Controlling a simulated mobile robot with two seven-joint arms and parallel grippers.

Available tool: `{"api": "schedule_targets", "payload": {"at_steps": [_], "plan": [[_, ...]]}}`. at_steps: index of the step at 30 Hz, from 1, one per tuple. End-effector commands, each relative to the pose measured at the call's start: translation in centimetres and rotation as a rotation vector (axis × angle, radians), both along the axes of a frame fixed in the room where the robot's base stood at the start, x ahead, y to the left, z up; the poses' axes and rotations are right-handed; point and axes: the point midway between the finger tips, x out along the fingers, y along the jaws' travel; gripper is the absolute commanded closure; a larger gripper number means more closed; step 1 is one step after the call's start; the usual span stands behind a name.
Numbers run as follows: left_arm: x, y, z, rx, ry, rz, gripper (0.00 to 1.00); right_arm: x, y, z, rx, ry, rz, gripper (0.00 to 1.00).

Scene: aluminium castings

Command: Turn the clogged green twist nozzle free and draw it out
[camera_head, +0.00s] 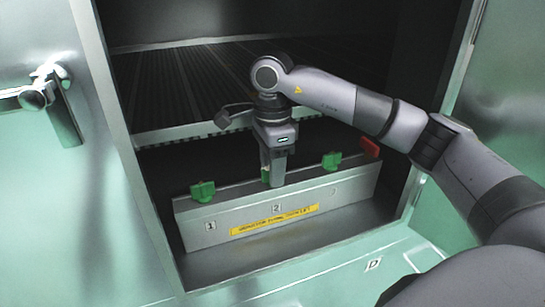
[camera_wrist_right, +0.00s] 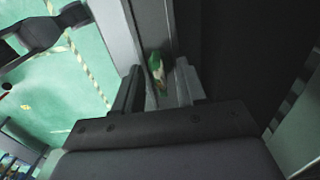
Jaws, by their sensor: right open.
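A grey metal manifold block (camera_head: 345,188) carries several coloured nozzles along its top. A green twist nozzle (camera_head: 203,192) stands at the left by label 1 and another green one (camera_head: 332,161) to the right. The middle green nozzle (camera_head: 265,175), above label 2, is mostly hidden by my right gripper (camera_head: 275,181). In the wrist view this nozzle (camera_wrist_right: 156,68) shows a pale and brownish patch and lies between the fingertips of my right gripper (camera_wrist_right: 157,88). The fingers are open on either side of it; contact cannot be told. My left gripper is not in view.
A red nozzle (camera_head: 370,147) stands at the block's right end, near my right arm. The block sits inside a green cabinet (camera_head: 105,200) under a ribbed shelf (camera_head: 190,80). The cabinet's frame edges close in on both sides. A latch handle (camera_head: 40,97) projects at the left.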

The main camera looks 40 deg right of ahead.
Motion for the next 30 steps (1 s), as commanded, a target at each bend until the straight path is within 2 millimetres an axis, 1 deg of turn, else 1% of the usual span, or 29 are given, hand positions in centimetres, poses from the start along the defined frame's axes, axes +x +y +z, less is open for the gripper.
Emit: {"api": "schedule_targets", "payload": {"at_steps": [5, 6, 8, 9, 10, 14, 17, 30], "plan": [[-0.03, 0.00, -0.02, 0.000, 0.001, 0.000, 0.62, 0.00, -0.01, -0.04, 0.000, 0.000, 0.000, 0.60], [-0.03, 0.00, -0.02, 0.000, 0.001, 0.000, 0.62, 0.00, -0.01, -0.04, 0.000, 0.000, 0.000, 0.63], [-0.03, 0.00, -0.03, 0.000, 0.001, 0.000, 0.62, 0.00, -0.01, -0.03, 0.000, 0.000, 0.000, 0.82], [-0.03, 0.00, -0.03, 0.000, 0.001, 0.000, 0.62, 0.00, -0.01, -0.03, 0.000, 0.000, 0.000, 0.95], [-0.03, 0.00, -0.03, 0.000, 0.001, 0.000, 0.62, 0.00, -0.01, -0.03, 0.000, 0.000, 0.000, 1.00], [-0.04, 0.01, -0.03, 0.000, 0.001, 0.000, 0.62, 0.00, -0.01, -0.02, 0.000, 0.000, 0.001, 1.00], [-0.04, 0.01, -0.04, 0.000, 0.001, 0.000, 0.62, 0.01, -0.01, -0.02, 0.000, 0.000, 0.037, 1.00], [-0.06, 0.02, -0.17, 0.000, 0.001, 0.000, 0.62, 0.01, -0.02, -0.01, 0.000, -0.001, 0.493, 1.00]]}}
